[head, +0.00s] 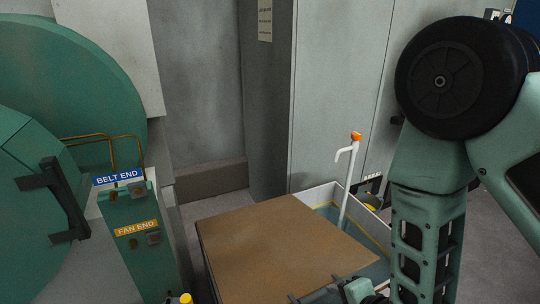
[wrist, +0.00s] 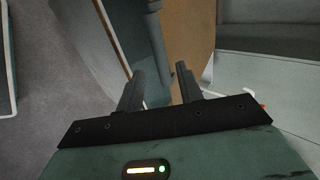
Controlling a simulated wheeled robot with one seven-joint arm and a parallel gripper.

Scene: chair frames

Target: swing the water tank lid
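The water tank (head: 325,194) is a pale open-topped box with a yellow line inside. A flat brown lid (head: 270,245) covers its near left part; the far right part shows open. My gripper is mostly cut off at the bottom of the head view, by the lid's near right edge. In the wrist view my gripper (wrist: 159,72) has its two dark fingers apart, with a clear gap. A brown surface (wrist: 190,40), probably the lid, lies beyond the right finger. A grey bar (wrist: 156,45) shows beyond the gap; I cannot tell whether it touches a finger.
A white pipe with an orange top (head: 356,136) rises from the tank's open part. A green control post (head: 135,235) with "BELT END" and "FAN END" labels stands left, before a large green machine (head: 80,80). Grey cabinets (head: 335,85) stand behind the tank. My arm fills the right side.

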